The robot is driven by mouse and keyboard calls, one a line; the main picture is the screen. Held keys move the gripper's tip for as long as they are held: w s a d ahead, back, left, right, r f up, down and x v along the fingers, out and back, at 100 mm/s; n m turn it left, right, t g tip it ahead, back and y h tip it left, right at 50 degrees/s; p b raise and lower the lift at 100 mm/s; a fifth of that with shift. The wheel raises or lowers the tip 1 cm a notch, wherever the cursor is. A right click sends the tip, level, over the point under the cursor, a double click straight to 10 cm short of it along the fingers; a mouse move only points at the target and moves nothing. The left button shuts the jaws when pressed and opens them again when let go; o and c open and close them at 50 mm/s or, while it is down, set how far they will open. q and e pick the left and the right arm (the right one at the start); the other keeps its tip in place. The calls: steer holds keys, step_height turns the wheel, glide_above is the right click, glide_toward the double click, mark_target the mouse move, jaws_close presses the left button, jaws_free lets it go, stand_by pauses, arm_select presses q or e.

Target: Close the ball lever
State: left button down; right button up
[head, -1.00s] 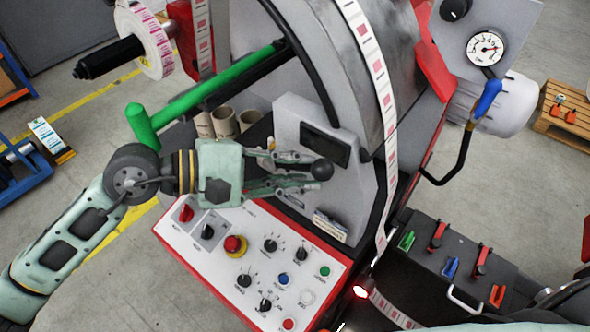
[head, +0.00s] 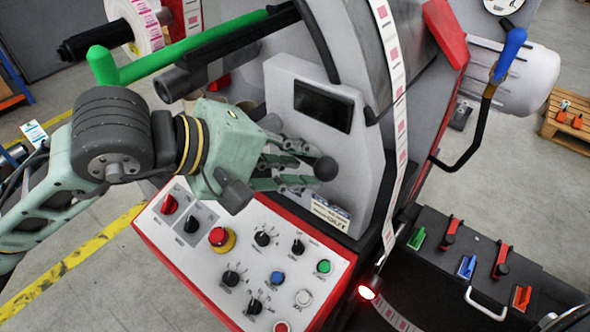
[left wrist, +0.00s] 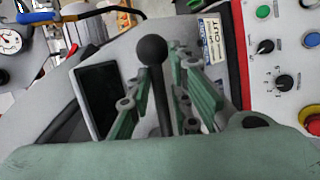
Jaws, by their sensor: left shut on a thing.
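The ball lever (head: 326,168) ends in a black ball and sits in front of the machine's grey upright panel (head: 352,150), below its dark screen. My left gripper (head: 311,167) reaches it from the left, its green fingers on either side of the lever, with the ball just beyond the fingertips. In the left wrist view the ball (left wrist: 152,50) and its dark shaft show between the fingers, which are shut on the shaft. The lever's base is hidden by the gripper. My right gripper is not in view.
A control panel (head: 205,270) with knobs and a red emergency button (head: 219,237) lies just below the gripper. A green-handled bar (head: 190,45) passes above my left wrist. A label strip (head: 395,90) runs down right of the grey panel. A blue-handled crank (head: 509,50) stands farther right.

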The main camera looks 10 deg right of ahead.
arm_select(q)
steer(key=shift+w+a+f+m+t+y+b, duration=0.1)
steer(key=shift+f+m+t+y+b, duration=0.55)
steer(key=shift+b, duration=1.15)
steer(key=shift+w+f+m+t+y+b, duration=0.1)
steer(key=shift+f+m+t+y+b, duration=0.2)
steer(key=shift+f+b, duration=1.1)
steer(key=shift+r+b, duration=0.4)
steer(key=shift+r, duration=0.15)
steer(key=c, duration=1.9)
jaws_free()
steer(key=o, duration=0.4)
steer(key=shift+d, duration=0.2)
steer(key=shift+a, duration=0.15)
